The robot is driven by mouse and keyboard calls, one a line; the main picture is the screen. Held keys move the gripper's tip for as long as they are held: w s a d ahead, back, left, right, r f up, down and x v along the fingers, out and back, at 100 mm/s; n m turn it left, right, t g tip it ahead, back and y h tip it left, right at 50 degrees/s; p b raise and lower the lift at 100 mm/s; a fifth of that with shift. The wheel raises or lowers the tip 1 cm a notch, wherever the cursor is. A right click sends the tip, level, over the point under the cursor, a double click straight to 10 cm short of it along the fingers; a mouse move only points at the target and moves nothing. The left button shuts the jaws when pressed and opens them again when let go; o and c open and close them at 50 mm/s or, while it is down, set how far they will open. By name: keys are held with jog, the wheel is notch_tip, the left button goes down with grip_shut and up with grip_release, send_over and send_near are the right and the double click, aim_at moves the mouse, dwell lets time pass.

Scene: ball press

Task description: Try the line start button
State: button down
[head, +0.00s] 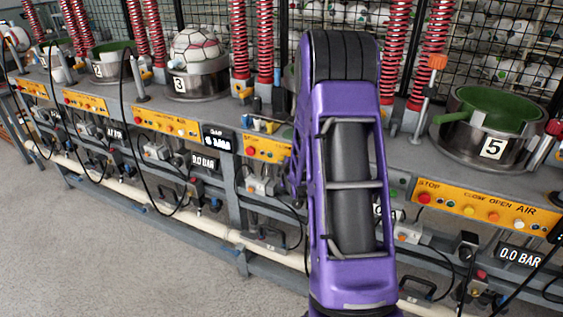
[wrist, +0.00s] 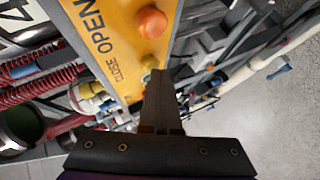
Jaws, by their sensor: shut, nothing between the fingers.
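A yellow control panel (wrist: 104,62) lettered CLOSE and OPEN fills the upper middle of the wrist view. It bears a round orange button (wrist: 151,22). A smaller yellow-green button (wrist: 149,62) shows just beyond my gripper (wrist: 160,76). My gripper is shut and empty, its fingertips over the panel's lower end. I cannot tell whether they touch that button. In the head view my purple arm hides my gripper and part of the panel (head: 268,149) behind it. No button label reading line start is legible.
The panel at right (head: 446,190) has a red button (head: 424,198) under STOP and several others. Press station 5 (head: 492,148) holds a green bowl (head: 494,106). Station 3 (head: 200,85) holds a ball (head: 195,48). Black cables hang in front of the bench. The floor (head: 130,240) is clear.

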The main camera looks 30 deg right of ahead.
jog(key=shift+s+a+b, duration=0.35)
jog(key=shift+s+a, duration=0.15)
jog(key=shift+a, duration=0.05)
jog(key=s+a+b, duration=0.1)
jog(key=a, duration=0.1)
jog(key=s+a+b, duration=0.1)
jog(key=s+a, duration=0.1)
dwell(0.4)
dwell(0.6)
